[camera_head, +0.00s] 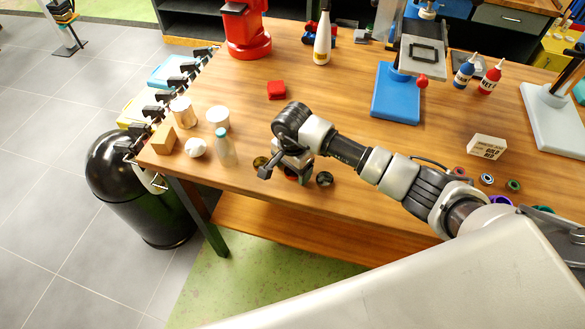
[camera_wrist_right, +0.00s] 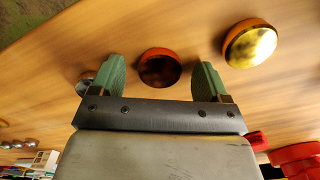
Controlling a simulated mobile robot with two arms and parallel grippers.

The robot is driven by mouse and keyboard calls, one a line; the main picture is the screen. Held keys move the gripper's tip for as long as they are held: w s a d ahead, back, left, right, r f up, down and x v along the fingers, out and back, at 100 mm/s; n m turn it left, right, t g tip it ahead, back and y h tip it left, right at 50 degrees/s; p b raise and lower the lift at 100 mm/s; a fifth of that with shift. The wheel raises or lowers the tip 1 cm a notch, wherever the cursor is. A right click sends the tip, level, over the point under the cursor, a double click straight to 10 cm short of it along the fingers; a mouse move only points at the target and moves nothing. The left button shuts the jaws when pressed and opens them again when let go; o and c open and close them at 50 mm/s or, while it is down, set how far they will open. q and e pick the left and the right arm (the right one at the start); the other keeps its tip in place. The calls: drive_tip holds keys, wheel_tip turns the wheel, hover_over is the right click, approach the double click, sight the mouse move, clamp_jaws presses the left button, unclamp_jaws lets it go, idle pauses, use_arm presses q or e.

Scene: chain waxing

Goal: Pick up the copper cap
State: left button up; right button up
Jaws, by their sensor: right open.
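The copper cap (camera_wrist_right: 159,68) is a small round cap with an orange-brown rim and a dark, shiny top. In the right wrist view it lies on the wooden table between the green fingertips of my right gripper (camera_wrist_right: 164,80), with space on both sides. My right gripper is open and empty, pointing down. In the head view my right gripper (camera_head: 289,168) is near the table's front edge and largely hides the cap beneath it. A brass-coloured cap (camera_wrist_right: 250,43) lies outside the fingers to the right in the wrist view. My left gripper is not in view.
A dark cap (camera_head: 325,179) lies just right of my gripper in the head view. A pale bottle (camera_head: 225,148), a white ball (camera_head: 196,147) and a wooden block (camera_head: 163,140) stand to the left. A red block (camera_head: 276,90) lies behind, with clear table around it.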

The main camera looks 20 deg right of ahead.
drive_tip(key=c, duration=1)
drive_tip(key=shift+c, duration=0.2)
